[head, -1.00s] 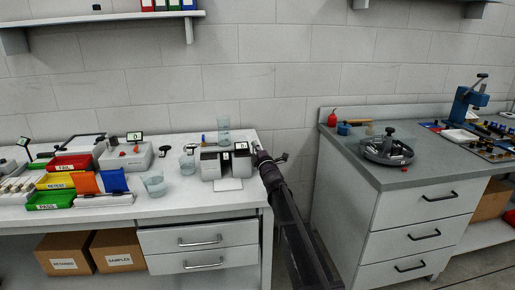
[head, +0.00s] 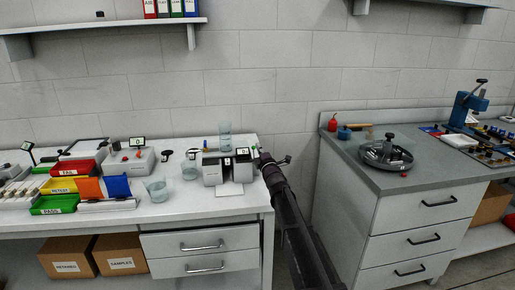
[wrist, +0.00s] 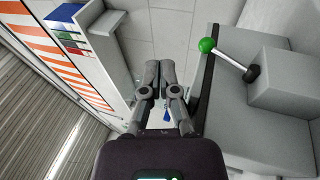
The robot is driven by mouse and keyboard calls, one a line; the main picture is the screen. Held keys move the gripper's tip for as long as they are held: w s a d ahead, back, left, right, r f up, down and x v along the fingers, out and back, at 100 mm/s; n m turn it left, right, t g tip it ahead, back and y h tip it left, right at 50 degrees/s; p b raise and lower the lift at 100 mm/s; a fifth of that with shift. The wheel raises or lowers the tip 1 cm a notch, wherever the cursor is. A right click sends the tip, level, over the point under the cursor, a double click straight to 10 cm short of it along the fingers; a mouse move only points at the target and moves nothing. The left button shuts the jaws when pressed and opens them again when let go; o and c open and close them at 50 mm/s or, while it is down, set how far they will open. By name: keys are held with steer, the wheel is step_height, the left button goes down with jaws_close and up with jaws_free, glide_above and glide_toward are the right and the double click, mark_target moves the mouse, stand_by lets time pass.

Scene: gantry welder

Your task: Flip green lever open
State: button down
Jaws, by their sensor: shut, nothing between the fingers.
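The green lever shows in the wrist view as a green ball knob (wrist: 207,45) on a pale rod. The rod runs to a dark pivot on a grey machine (wrist: 285,80). My gripper (wrist: 159,66) is shut and empty, to the left of the knob and apart from it in the picture. In the head view, my gripper (head: 259,158) is at the right side of a grey two-block device (head: 226,168) on the white bench.
A clear beaker (head: 224,140) stands behind the device. Another beaker (head: 156,189) and coloured trays (head: 75,185) stand to its left. A gap separates the white bench (head: 200,208) from the grey drawer cabinet (head: 410,185). A wall shelf (head: 100,24) hangs above.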

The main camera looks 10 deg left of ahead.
steer(key=s+d+r+p, duration=0.4)
steer(key=s+r+p, duration=0.3)
steer(key=shift+s+d+r, duration=0.15)
steer(key=shift+s+r, duration=0.1)
steer(key=shift+s, duration=0.05)
stand_by(0.5)
steer(key=s+d+f+m+g+h+p, duration=0.35)
steer(key=d+f+m+h, duration=0.2)
steer(key=d+m, duration=0.3)
steer(key=s+d+f+m+g+h+p, duration=0.25)
steer(key=s+d+f+m+h, duration=0.3)
steer(key=d, duration=0.45)
steer(key=s+d+f+m+g+p, duration=0.2)
steer(key=s+m+g, duration=0.3)
steer(key=s, duration=0.8)
steer(key=s+d+f+m+g+p, duration=0.1)
steer(key=s+d+m+g, duration=0.2)
steer(key=s, duration=1)
steer(key=m+g, duration=0.2)
steer(key=g, duration=0.3)
steer(key=shift+s+d+f+y+p, duration=0.25)
steer(key=shift+d+f+y+p, duration=0.1)
steer(key=shift+y, duration=0.05)
